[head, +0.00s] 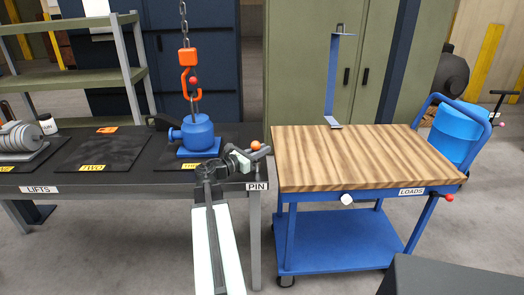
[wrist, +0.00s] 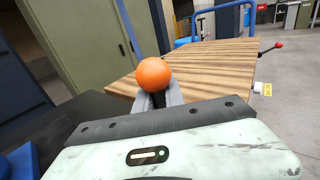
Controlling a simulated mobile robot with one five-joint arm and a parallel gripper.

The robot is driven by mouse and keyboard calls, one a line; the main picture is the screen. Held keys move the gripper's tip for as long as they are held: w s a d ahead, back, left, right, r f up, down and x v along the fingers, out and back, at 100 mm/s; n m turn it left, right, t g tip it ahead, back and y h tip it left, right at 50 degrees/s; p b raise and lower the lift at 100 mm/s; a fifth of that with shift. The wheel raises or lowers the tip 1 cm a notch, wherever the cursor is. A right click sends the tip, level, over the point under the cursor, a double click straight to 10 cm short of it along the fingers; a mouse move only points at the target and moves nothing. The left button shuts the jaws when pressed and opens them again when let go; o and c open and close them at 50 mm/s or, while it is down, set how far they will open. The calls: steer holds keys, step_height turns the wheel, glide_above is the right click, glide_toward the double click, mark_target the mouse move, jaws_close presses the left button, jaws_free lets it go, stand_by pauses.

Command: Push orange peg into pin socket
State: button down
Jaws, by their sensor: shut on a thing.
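The orange peg shows as a round orange knob (head: 256,146) above the right front corner of the dark table, near the PIN label (head: 257,186). My gripper (head: 258,153) is shut on the peg just below the knob. In the wrist view the orange knob (wrist: 153,74) stands up between my gripper's grey fingers (wrist: 160,98). A short dark upright piece shows under the fingers in the head view, by the table corner. The pin socket itself cannot be made out, and the peg's lower end is hidden, so I cannot tell how deep it sits.
A blue pump-like load (head: 197,132) stands on the dark table, with an orange hook (head: 188,78) on a chain above it. A wood-topped blue cart (head: 360,160) stands close on the right, past a narrow gap. A blue bracket (head: 336,75) rises over the cart.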

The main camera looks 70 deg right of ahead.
steer(key=shift+f+b, duration=1.15)
steer(key=shift+f, duration=0.05)
steer(key=c, duration=1.3)
jaws_free()
steer(key=shift+c, duration=0.2)
steer(key=v, duration=0.8)
